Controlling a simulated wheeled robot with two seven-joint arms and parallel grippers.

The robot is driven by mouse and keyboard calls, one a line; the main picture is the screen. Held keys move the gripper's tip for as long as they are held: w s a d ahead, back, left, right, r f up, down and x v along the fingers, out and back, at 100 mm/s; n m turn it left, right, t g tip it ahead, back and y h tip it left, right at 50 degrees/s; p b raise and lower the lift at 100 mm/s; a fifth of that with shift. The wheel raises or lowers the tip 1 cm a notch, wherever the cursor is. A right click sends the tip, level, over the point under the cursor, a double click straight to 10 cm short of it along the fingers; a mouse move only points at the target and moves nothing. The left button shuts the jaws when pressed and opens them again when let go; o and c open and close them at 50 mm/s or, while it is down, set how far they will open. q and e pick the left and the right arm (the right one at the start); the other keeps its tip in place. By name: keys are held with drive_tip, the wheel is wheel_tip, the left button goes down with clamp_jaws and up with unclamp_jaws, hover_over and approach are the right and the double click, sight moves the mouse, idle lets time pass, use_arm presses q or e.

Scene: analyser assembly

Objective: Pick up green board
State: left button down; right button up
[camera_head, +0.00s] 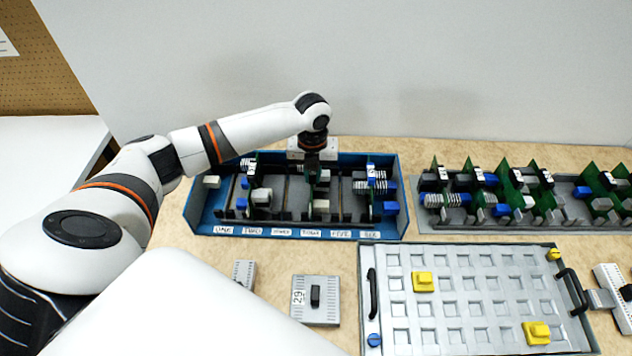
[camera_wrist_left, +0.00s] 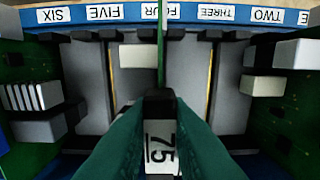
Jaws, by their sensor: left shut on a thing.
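My left gripper (camera_head: 313,158) reaches down into the blue case (camera_head: 300,232). It is shut on the top of a green board (camera_head: 312,178) that stands upright near the slot labelled FOUR. In the left wrist view the gripper (camera_wrist_left: 160,98) closes around a black part and a white label reading 75. The green board (camera_wrist_left: 161,45) shows there as a thin edge-on strip, with a white block beside it. Its lower part is mostly hidden, so I cannot tell whether it sits fully in its slot. My right gripper is not in view.
Other boards stand in the blue case on both sides, including one with blue blocks (camera_head: 376,185). A grey rack (camera_head: 455,225) of green boards is at the right. A grey tray (camera_head: 470,248) with yellow pieces and a grey box (camera_head: 316,310) lie in front.

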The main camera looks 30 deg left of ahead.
use_arm(q)
drive_tip(key=shift+w+r, duration=0.1)
drive_tip(key=shift+r, duration=0.1)
wheel_tip(320, 180, up, 18)
drive_tip(key=b, duration=0.2)
drive_tip(key=shift+f, duration=0.15)
drive_tip(key=c, duration=1.9)
unclamp_jaws()
clamp_jaws()
drive_tip(key=shift+p, duration=0.6)
